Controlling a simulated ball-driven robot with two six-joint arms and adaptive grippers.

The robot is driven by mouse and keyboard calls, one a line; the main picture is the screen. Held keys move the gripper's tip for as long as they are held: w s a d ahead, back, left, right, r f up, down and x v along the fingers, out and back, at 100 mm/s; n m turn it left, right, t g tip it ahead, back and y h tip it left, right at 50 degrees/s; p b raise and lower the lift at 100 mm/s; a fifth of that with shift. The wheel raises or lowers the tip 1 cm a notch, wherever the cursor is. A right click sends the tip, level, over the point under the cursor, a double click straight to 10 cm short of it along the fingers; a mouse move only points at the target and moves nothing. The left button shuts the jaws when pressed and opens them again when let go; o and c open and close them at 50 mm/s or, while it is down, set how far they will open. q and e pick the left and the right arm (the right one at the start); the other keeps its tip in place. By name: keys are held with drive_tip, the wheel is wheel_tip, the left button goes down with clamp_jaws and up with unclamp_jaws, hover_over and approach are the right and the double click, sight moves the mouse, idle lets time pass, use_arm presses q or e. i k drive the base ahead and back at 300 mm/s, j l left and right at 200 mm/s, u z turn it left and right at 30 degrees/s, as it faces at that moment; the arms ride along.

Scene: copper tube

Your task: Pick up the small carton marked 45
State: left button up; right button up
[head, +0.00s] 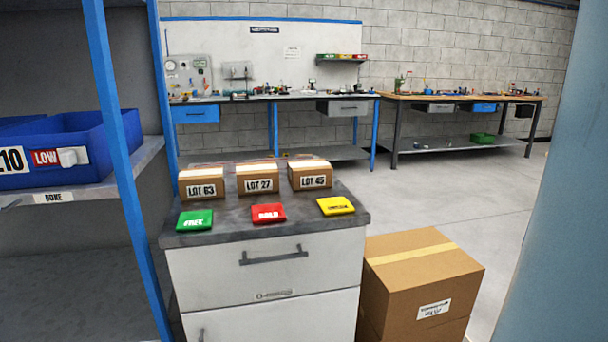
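The small carton marked LOT 45 (310,175) is brown with a white label. It stands upright at the right end of a row of cartons on the dark top of a drawer cabinet (260,216). The carton marked LOT 27 (257,179) stands in the middle, and the carton marked LOT 63 (201,183) stands at the left. A yellow tag (336,206) lies in front of LOT 45, a red tag (268,214) in front of LOT 27, and a green tag (195,221) in front of LOT 63. Neither of my grippers shows in the head view.
A shelf with a blue upright (121,150) and a blue bin (70,150) stands close at the left. Large cardboard boxes (420,275) stand on the floor right of the cabinet. Workbenches (460,97) line the back wall. Open floor (500,200) lies at the right.

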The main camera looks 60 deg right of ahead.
sight(303, 175)
drive_tip(key=z, duration=1.85)
